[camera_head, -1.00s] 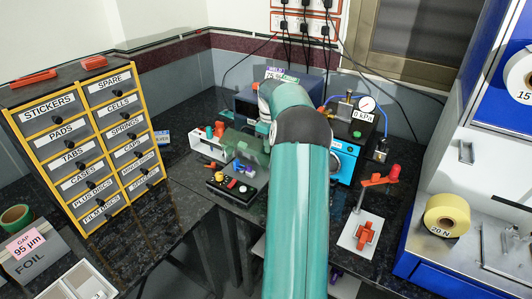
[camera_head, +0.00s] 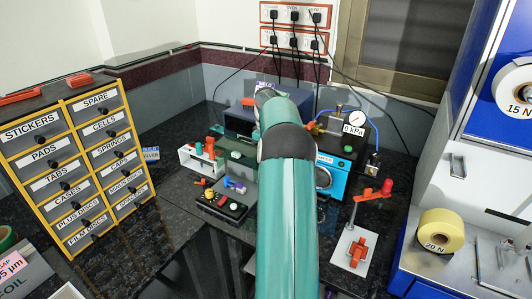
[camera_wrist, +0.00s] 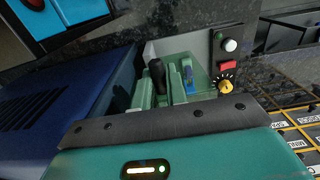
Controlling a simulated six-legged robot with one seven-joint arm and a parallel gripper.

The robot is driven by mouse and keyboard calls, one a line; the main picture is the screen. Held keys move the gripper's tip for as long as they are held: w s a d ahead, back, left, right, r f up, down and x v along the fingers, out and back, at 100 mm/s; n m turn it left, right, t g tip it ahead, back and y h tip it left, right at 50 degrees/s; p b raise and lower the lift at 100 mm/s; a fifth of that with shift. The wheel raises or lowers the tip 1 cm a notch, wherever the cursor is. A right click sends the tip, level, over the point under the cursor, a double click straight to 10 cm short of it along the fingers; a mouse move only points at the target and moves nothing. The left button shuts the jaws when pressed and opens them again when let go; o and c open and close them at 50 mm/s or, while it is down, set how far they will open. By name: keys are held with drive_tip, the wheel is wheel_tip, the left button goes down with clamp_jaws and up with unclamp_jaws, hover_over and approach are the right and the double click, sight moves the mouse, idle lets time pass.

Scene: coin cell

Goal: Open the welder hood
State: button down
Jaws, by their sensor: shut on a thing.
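The welder is a dark blue box (camera_head: 238,118) at the back of the bench in the head view; its body (camera_wrist: 65,95) fills the left of the wrist view. The see-through green hood (camera_wrist: 205,72) shows beside that body in the wrist view. My gripper (camera_wrist: 159,88) has its pale green fingers closed around a black upright knob (camera_wrist: 157,74), which looks like the hood's handle. In the head view, my arm hides the gripper and part of the welder. How far the hood is raised is hard to tell.
A control box (camera_head: 226,200) with knobs stands before the welder. A light blue machine with a gauge (camera_head: 353,118) is close right of my arm, and a red-handled stand (camera_head: 352,248) is nearer. A labelled drawer cabinet (camera_head: 75,165) stands left.

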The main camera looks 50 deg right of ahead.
drive_tip(key=shift+s+d+f, duration=0.1)
drive_tip(key=shift+s+f, duration=0.2)
drive_tip(key=shift+s, duration=0.15)
drive_tip(key=c, duration=1.4)
unclamp_jaws()
drive_tip(key=shift+w+r, duration=0.2)
drive_tip(key=shift+w, duration=0.05)
wheel_tip(320, 180, up, 14)
drive_tip(key=shift+f, duration=0.1)
